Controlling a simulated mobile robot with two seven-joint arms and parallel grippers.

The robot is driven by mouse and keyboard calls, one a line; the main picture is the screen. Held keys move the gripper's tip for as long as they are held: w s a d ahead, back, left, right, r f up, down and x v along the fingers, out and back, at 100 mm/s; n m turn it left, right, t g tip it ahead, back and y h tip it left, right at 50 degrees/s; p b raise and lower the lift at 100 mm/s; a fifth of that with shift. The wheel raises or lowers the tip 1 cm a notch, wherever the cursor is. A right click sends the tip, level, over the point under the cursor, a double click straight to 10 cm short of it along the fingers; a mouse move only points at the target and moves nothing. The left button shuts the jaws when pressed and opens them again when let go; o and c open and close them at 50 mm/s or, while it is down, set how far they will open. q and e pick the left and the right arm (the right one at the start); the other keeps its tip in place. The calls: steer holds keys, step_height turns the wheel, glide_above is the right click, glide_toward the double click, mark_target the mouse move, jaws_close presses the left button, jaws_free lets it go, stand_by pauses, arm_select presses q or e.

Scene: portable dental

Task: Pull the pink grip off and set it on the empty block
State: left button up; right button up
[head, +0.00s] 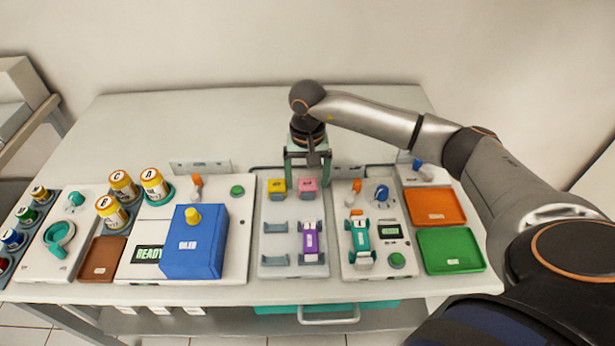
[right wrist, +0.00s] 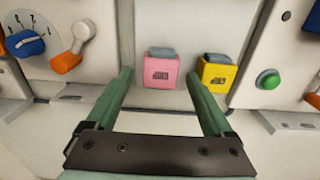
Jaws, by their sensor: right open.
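The pink grip (head: 308,185) is a small pink block with a dark label, at the back right of a pale grey tray (head: 289,244). It also shows in the right wrist view (right wrist: 160,74), with a grey piece at its top edge. My right gripper (head: 307,158) is open behind it. In the right wrist view its two green fingers (right wrist: 159,74) point toward the pink grip, one to each side, with gaps and nothing held. On the tray's left side, grey blocks (head: 275,227) and (head: 275,260) carry nothing. My left gripper is not in view.
A yellow grip (head: 277,186) stands close beside the pink one; it also shows in the right wrist view (right wrist: 216,74). A purple car-like piece (head: 310,240) lies at the tray's front right.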

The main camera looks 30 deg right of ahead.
step_height(320, 180, up, 13)
steer(key=shift+f, duration=0.2)
stand_by(0.4)
